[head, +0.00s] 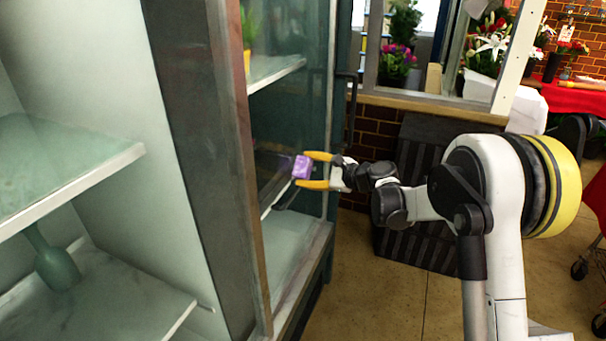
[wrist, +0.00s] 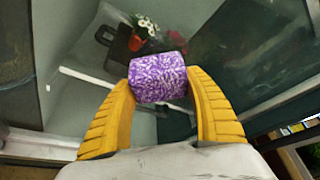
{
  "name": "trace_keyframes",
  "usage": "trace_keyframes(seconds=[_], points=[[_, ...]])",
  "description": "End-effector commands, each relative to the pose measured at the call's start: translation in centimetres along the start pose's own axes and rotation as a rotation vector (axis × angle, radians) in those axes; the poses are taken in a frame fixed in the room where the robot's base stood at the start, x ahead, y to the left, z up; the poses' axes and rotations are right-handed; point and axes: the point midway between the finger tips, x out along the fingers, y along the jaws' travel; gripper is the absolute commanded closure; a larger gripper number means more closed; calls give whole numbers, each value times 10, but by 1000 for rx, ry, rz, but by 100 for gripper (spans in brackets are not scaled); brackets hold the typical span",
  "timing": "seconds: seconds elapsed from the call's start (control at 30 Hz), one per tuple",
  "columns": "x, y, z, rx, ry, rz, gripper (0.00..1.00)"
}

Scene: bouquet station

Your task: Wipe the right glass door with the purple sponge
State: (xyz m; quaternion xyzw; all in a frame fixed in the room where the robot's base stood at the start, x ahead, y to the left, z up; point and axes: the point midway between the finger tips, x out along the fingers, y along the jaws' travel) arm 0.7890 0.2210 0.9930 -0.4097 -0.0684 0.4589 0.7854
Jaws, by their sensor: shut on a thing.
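The purple sponge (head: 302,167) is held between the yellow fingertips of my gripper (head: 317,170). In the wrist view the sponge (wrist: 158,78) sits between the two ridged fingers (wrist: 160,95) of my gripper and shows a mottled purple and white face. The right glass door (head: 291,120) is the dark-framed pane of the cabinet in front of the sponge. The sponge is at or close to the glass; I cannot tell whether it touches. In the wrist view the glass (wrist: 85,80) fills most of the picture behind the sponge, with flowers showing in it.
Cabinet shelves (head: 75,172) fill the left, with a dull green vase (head: 56,262) low down. A vertical door handle (head: 345,120) stands beyond the sponge. A dark striped box (head: 425,235) stands behind my arm. Tiled floor (head: 385,300) is clear before the cabinet.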

Motion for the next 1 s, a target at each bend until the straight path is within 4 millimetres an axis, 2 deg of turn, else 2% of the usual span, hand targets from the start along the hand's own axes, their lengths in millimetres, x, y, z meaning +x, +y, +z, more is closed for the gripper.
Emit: trace_keyframes(seconds=[1.0], points=[[21, -46, -41, 1, 0, -1, 69]])
